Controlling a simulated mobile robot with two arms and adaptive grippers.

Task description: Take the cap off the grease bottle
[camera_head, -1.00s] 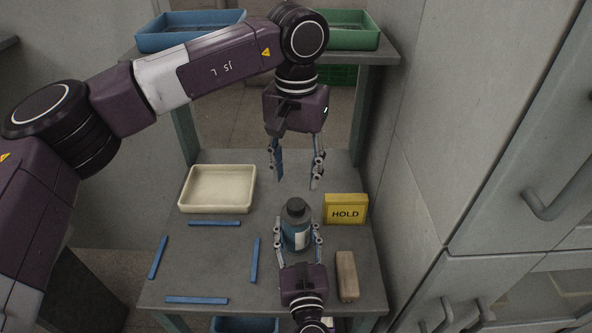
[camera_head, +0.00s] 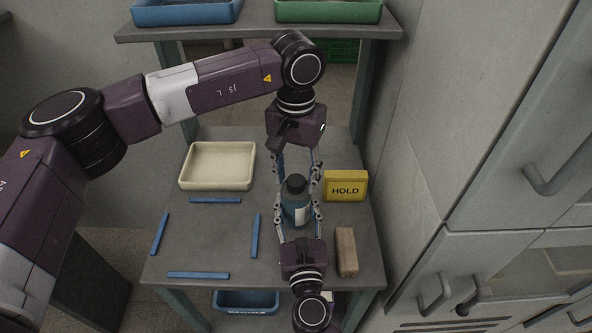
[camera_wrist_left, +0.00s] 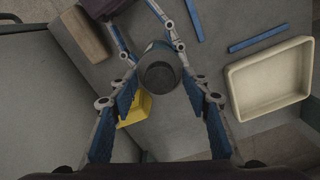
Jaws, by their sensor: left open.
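The grease bottle (camera_head: 296,213) stands upright on the table, blue with a white label and a dark cap (camera_head: 295,184). My left gripper (camera_head: 299,175) reaches down from above, open, with its fingers on either side of the cap. In the left wrist view the round dark cap (camera_wrist_left: 158,74) lies between and beyond the open fingers, with space beside it. My right gripper (camera_head: 299,211) comes from the near side, with a finger against each side of the bottle's body. The bottle's lower part is partly hidden by the fingers.
A cream tray (camera_head: 218,186) is left of the bottle and a yellow HOLD block (camera_head: 346,186) right. A wooden block (camera_head: 346,252) lies near the right edge. Blue strips (camera_head: 198,275) mark the table's left. Grey cabinets (camera_head: 480,200) stand close at the right.

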